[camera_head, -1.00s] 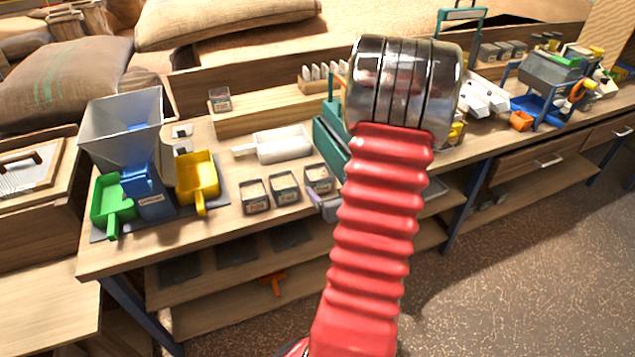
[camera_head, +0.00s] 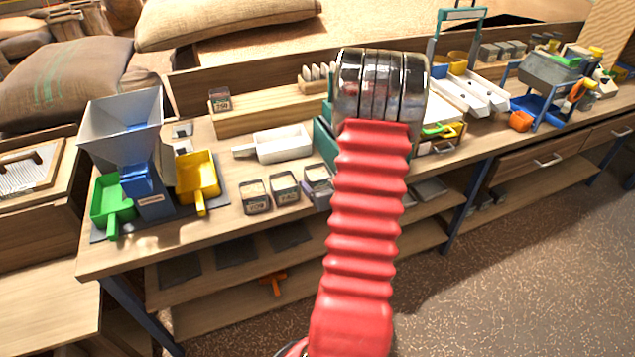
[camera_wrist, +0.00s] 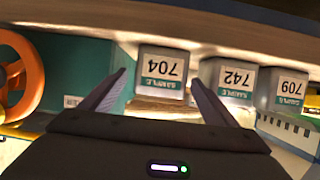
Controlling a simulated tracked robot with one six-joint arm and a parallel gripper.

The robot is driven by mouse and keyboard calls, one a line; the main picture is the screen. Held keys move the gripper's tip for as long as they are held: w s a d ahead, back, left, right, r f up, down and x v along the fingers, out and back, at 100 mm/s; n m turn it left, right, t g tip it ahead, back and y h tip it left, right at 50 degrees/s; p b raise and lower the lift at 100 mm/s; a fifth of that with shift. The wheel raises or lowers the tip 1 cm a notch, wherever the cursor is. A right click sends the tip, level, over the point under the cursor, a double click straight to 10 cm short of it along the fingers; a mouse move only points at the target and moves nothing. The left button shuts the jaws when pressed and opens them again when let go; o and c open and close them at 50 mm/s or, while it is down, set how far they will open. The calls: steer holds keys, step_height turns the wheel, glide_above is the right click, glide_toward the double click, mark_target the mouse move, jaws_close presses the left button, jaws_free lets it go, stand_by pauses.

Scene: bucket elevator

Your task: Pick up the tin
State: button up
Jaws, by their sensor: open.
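Three small grey tins with white-and-green SAMPLE labels stand in a row on the bench. In the wrist view the labels appear upside down: tin 704 (camera_wrist: 162,75), tin 742 (camera_wrist: 233,80) and tin 709 (camera_wrist: 286,90). My gripper (camera_wrist: 159,77) is open and empty. Its two fingers point toward tin 704, one on either side of it in the picture; contact does not show. In the head view, the left tin (camera_head: 254,198) and the middle tin (camera_head: 285,189) show clearly. The right one (camera_head: 317,172) is partly covered near my arm, and my gripper is mostly hidden.
A teal machine stands right beside the tins, its orange wheel (camera_wrist: 20,75) close in the wrist view. A white scoop (camera_head: 280,144) lies behind the tins. Another labelled tin (camera_head: 220,100) stands on a raised wooden ledge. A hopper (camera_head: 122,125) with coloured scoops stands left.

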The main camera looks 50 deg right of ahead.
mark_target(314, 173)
steer(key=shift+x, duration=2)
steer(key=shift+a, duration=0.1)
steer(key=shift+c, duration=0.2)
steer(key=c, duration=1.3)
steer(key=shift+r, duration=0.2)
step_height(314, 173, up, 18)
steer(key=shift+f, duration=0.15)
